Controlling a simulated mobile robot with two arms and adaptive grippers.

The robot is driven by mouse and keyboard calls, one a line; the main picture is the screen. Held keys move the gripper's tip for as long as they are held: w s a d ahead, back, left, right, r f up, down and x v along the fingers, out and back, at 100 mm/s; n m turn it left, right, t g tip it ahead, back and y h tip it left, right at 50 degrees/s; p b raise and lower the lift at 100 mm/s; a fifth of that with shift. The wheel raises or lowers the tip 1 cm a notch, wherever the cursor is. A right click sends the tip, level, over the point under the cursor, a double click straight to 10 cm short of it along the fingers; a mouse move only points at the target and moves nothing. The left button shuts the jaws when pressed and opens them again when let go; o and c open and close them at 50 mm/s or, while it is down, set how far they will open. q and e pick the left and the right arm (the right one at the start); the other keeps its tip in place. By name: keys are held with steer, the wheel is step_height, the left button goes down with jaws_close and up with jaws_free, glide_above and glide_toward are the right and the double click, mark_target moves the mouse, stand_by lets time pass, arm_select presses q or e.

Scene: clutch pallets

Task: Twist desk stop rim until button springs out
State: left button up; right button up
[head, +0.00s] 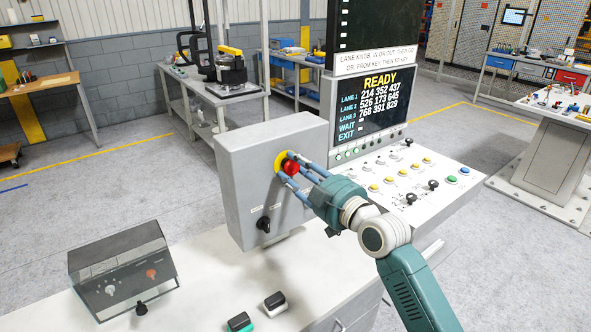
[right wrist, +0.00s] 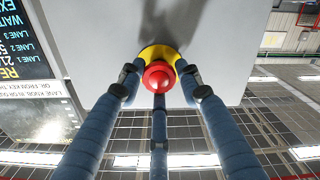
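The desk stop is a red button (head: 291,168) on a yellow collar (head: 279,161), on the face of a grey box (head: 245,190). In the right wrist view the red button (right wrist: 158,76) sits in the middle, with the yellow collar (right wrist: 160,52) behind it. My right gripper (head: 289,166) has its three blue fingers around the button, tips close against its sides and bent inward. The fingertips partly cover the rim in the head view. My left gripper is not in view.
A black knob (head: 263,224) is below the stop on the same box. A sloped panel (head: 400,180) with buttons and a READY screen (head: 372,103) stands to the right. A covered control box (head: 122,268) and two rocker switches (head: 275,303) are on the desk (head: 215,285).

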steer(key=c, duration=0.5)
